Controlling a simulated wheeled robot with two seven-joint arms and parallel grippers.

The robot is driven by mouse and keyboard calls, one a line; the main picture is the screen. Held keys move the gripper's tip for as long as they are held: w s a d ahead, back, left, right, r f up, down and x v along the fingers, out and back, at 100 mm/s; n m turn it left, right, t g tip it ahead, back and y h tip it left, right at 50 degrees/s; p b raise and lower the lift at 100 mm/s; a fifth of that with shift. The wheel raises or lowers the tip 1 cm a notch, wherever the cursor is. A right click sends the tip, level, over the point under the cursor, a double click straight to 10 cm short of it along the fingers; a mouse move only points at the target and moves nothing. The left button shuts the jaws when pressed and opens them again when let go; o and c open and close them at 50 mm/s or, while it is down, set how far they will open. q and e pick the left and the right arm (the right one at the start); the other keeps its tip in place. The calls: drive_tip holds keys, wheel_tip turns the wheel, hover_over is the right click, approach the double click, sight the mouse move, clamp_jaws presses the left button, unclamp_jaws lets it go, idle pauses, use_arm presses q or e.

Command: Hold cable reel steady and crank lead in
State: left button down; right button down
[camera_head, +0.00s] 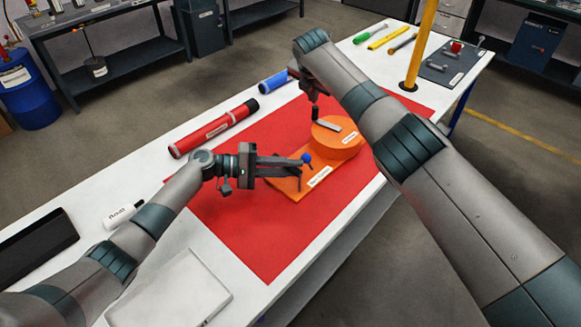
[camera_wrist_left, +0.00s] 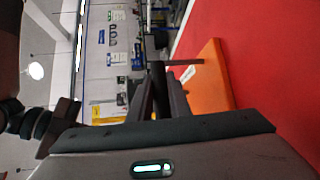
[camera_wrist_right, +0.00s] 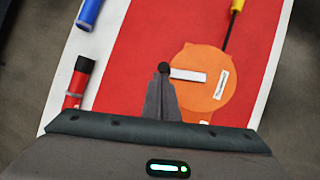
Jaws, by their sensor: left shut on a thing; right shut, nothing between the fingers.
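The orange cable reel (camera_head: 335,140) lies on a red mat, its round drum toward the back and its flat labelled base (camera_head: 305,190) toward the front. A grey crank arm (camera_head: 327,125) with a black knob (camera_head: 315,113) sits on the drum. My left gripper (camera_head: 301,168) is shut at the reel's base beside a blue ball (camera_head: 306,157); the exact part gripped is hard to see. My right gripper (camera_head: 314,97) is shut and empty, its tips just above the black knob (camera_wrist_right: 163,68). A dark strand with a yellow end (camera_wrist_right: 237,6), perhaps the lead, runs from the drum.
A red tube (camera_head: 213,128) and a blue tube (camera_head: 273,82) lie along the table's back edge. A yellow post (camera_head: 420,45) stands right of the mat. A grey tray (camera_head: 170,293) and a black case (camera_head: 35,243) are at front left.

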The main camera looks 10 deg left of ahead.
use_arm(q)
drive_tip(key=shift+f, duration=0.1)
idle(0.3)
use_arm(e)
drive_tip(key=shift+s+d+r, duration=0.1)
drive_tip(key=shift+s+r, duration=0.15)
drive_tip(key=shift+s, duration=0.55)
drive_tip(key=shift+s+d+r, duration=0.1)
drive_tip(key=shift+s+r, duration=0.15)
drive_tip(key=shift+s, duration=0.55)
drive_tip(key=shift+f, duration=0.1)
wheel_tip(320, 180, down, 9)
drive_tip(key=shift+w, duration=0.1)
idle(0.4)
drive_tip(key=shift+w+a, duration=0.2)
drive_tip(key=shift+w, duration=0.4)
drive_tip(key=shift+w, duration=0.1)
drive_tip(key=shift+w, duration=0.65)
drive_tip(key=shift+s, duration=0.3)
